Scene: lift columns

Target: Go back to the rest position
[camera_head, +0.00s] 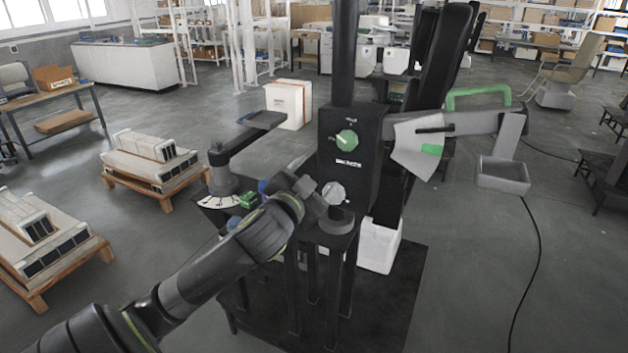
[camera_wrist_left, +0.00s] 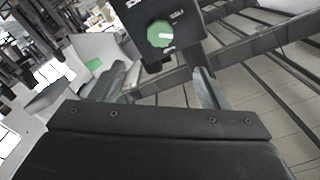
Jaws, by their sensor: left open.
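The lift column's black control box (camera_head: 347,165) stands upright near the middle, with a green knob (camera_head: 347,140) on its front. The knob also shows in the left wrist view (camera_wrist_left: 160,33), beyond the fingers. A grey round part (camera_head: 333,192) shows low on the box, partly close to my gripper. My left arm reaches in from the lower left, and my left gripper (camera_head: 322,208) is in front of the box's lower part. In the left wrist view its two fingers (camera_wrist_left: 168,88) are apart with nothing between them. Contact with the box cannot be told. My right gripper is not in view.
A dial stand (camera_head: 222,183) is left. Pallets with white boxes (camera_head: 150,160) stand farther left. Floor at right is mostly clear, with a cable.

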